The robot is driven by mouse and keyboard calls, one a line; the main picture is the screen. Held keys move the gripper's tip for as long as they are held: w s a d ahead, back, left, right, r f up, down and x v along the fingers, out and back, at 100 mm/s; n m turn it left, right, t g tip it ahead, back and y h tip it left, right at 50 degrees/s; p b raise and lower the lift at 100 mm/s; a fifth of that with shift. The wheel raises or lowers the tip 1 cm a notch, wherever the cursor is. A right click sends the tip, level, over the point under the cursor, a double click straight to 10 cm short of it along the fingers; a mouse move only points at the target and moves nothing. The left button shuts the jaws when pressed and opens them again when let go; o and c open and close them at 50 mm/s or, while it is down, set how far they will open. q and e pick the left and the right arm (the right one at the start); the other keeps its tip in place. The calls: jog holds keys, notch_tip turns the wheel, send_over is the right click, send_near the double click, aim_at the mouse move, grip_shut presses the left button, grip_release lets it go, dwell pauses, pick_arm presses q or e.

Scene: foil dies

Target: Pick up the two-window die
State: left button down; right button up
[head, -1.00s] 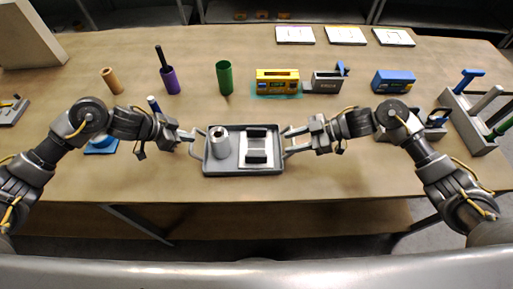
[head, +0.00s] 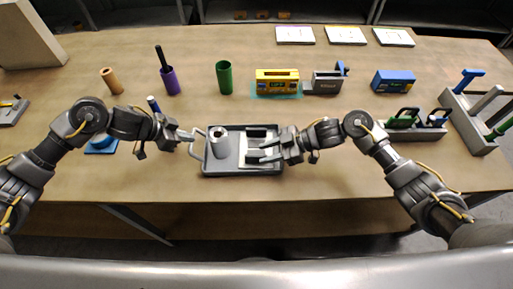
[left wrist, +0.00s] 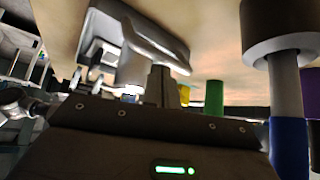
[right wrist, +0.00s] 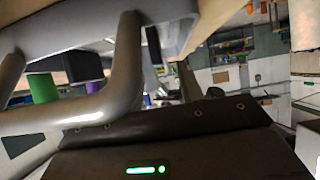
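A yellow block (head: 277,76) with dark openings in its front stands at the back middle on a teal patch; I cannot tell for sure whether it is the two-window die. A blue block (head: 394,80) and a grey block (head: 326,83) stand to its right. My left gripper (head: 192,135) is at the left handle of the grey tray (head: 212,170); whether it is closed on the handle is unclear. My right gripper (head: 259,150) reaches over the tray's right part, fingers apart, above a white plate (head: 243,148) with dark bars, partly hidden. A curved grey bar (right wrist: 128,65) fills the right wrist view.
A grey cylinder (head: 219,143) stands in the tray. A green cup (head: 224,77), a purple cup (head: 170,82) and a tan cylinder (head: 112,81) stand behind. A rack (head: 468,120) is at the right edge. Cards (head: 345,36) lie at the back.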

aim_at(257, 155)
jog(key=x, duration=0.4)
jog(key=shift+f, duration=0.1)
grip_shut()
